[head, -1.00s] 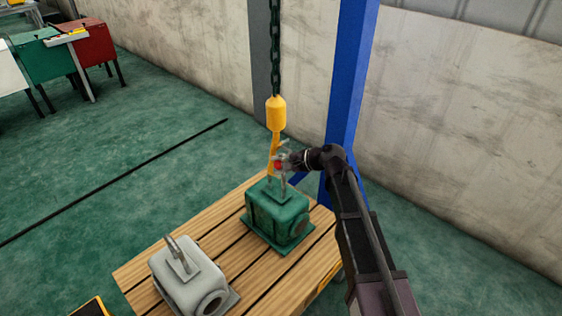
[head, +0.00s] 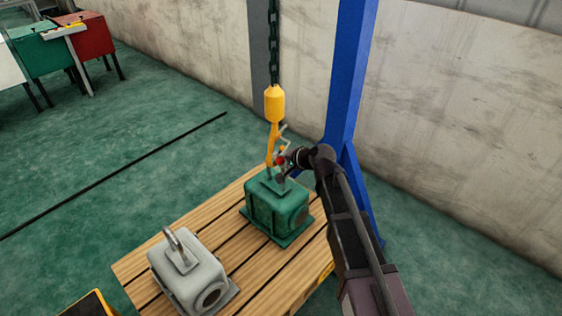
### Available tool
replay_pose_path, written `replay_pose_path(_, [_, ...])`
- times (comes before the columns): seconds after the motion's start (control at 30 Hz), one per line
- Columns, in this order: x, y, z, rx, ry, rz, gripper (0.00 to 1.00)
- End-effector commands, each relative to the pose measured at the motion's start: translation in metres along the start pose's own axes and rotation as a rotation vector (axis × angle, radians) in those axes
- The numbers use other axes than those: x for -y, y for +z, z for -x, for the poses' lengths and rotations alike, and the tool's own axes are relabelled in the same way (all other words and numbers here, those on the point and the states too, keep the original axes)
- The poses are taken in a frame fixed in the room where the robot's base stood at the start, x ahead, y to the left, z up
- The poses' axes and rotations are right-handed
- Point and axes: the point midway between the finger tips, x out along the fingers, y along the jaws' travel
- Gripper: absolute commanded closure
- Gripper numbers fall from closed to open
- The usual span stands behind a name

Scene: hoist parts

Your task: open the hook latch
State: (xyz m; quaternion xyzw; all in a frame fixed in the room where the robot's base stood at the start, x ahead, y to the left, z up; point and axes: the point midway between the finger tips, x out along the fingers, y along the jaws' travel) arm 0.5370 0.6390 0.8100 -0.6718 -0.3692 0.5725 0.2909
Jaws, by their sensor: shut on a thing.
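The yellow hook (head: 272,145) hangs on a dark chain just above the green housing (head: 277,205). Its lower end is close to the top of the housing; I cannot tell whether it passes through a lifting eye there. A small red piece (head: 280,160), which looks like the hook latch, shows at the hook's right side. My gripper (head: 283,156) reaches in from the right and is shut on this latch. Its fingers and the latch are too small to tell apart clearly, and the hook's mouth is partly hidden.
The green housing stands on a slatted wooden table (head: 225,250). A grey housing (head: 187,272) with a metal lifting loop stands nearer, at its left. A blue post (head: 350,85) rises behind my arm, before the wall. Open floor lies to the left.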

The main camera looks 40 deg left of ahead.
Motion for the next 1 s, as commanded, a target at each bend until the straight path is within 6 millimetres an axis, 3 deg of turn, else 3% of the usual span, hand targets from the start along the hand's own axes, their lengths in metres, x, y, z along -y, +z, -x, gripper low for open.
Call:
replay_pose_path(0.23, [-0.0007,0.0005,-0.0002,0.0,0.002,0.003,1.0])
replay_pose_path(0.27, [-0.0006,0.0005,-0.0003,0.001,0.002,0.003,0.54])
replay_pose_path(0.37, [-0.0005,0.0006,-0.0003,0.001,0.002,0.003,0.24])
replay_pose_path(1.0, [0.0002,0.0009,-0.0005,0.002,0.0,0.001,0.22])
